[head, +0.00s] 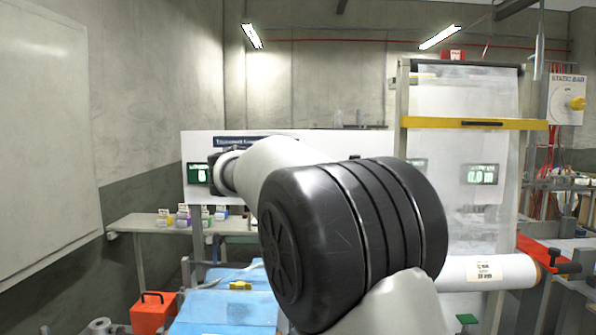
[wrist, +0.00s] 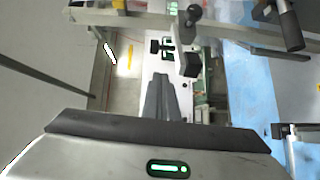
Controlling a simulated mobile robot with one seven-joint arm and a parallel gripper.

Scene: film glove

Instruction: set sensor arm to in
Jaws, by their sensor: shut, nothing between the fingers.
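My gripper (wrist: 160,78) shows in the wrist view as dark grey fingers, closed together and empty. They point toward a white plate (wrist: 174,42) with black fittings and small green displays. A black block (wrist: 188,65) sits just to the right of the fingertips, apart from them as far as I can see. A lever with a black knob (wrist: 193,13) stands above it. I cannot tell for sure which of these is the sensor arm. In the head view my own arm covers the middle of the scene, and my fingers are hidden.
A film web (head: 465,95) hangs at right, crossed by a yellow bar (head: 470,123), with a white roll (head: 490,272) below. A "STATIC BAR" box (head: 566,97) is at far right. A shelf (head: 150,226) with small boxes and an orange box (head: 152,313) are at left.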

